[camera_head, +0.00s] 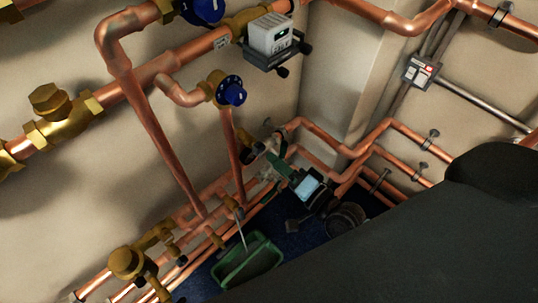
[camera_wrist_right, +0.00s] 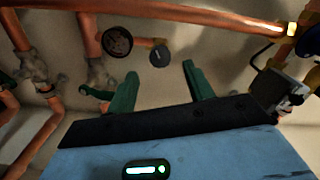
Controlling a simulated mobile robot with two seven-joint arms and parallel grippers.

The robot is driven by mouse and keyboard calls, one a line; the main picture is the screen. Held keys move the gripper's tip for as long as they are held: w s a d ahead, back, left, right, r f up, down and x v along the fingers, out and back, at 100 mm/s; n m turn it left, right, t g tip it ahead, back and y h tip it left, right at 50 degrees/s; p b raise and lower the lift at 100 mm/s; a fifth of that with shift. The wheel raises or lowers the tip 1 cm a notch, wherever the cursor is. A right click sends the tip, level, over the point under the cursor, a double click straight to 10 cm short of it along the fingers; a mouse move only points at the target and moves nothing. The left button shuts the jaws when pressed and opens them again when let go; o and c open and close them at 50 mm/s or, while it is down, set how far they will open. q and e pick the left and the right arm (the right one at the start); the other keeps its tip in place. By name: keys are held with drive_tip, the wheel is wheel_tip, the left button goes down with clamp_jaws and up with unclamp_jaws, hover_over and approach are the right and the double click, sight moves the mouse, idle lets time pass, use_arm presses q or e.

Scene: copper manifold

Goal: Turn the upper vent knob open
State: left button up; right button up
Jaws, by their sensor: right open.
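In the head view, a blue knob (camera_head: 231,92) sits on a brass valve below the main pipe. Another blue knob (camera_head: 203,10) is at the top edge. I cannot tell which is the upper vent knob. My right gripper (camera_head: 271,157) is small and low, apart from both blue knobs. In the right wrist view the green fingers of my right gripper (camera_wrist_right: 159,85) are spread, with nothing held between them. Beyond them are a dark round knob (camera_wrist_right: 117,42) and a smaller dark round part (camera_wrist_right: 159,56) near a copper pipe. My left gripper is not seen.
A grey meter box (camera_head: 268,38) hangs on the upper pipe. Brass valves (camera_head: 62,118) and copper pipes (camera_head: 160,150) line the left wall. A green bin (camera_head: 246,262) stands low down. My dark arm covers the lower right.

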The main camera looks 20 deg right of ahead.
drive_tip(key=shift+v, duration=1.15)
drive_tip(key=s+f+n+g+h, duration=0.1)
drive_tip(key=s+f+n+g, duration=0.25)
drive_tip(key=s+f, duration=0.45)
drive_tip(key=s+f+n+g+h, duration=0.2)
drive_tip(key=s+f+n+g, duration=0.15)
drive_tip(key=s, duration=0.95)
drive_tip(key=s+f+n+g+h, duration=0.1)
drive_tip(key=s+f+n+g, duration=0.25)
drive_tip(key=s+f, duration=0.45)
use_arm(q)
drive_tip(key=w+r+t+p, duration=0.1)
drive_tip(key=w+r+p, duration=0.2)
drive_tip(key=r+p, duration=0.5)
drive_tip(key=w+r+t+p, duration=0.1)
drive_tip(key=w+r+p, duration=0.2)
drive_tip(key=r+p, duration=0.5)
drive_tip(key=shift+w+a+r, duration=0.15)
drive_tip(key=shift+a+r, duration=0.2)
use_arm(e)
wheel_tip(320, 180, up, 19)
drive_tip(key=w+d+n+t, duration=0.1)
drive_tip(key=w+t, duration=0.1)
drive_tip(key=w, duration=0.1)
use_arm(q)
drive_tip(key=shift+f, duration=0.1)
use_arm(e)
drive_tip(key=shift+s+d+f+n, duration=0.1)
drive_tip(key=shift+s+n, duration=0.05)
drive_tip(key=shift+n, duration=0.1)
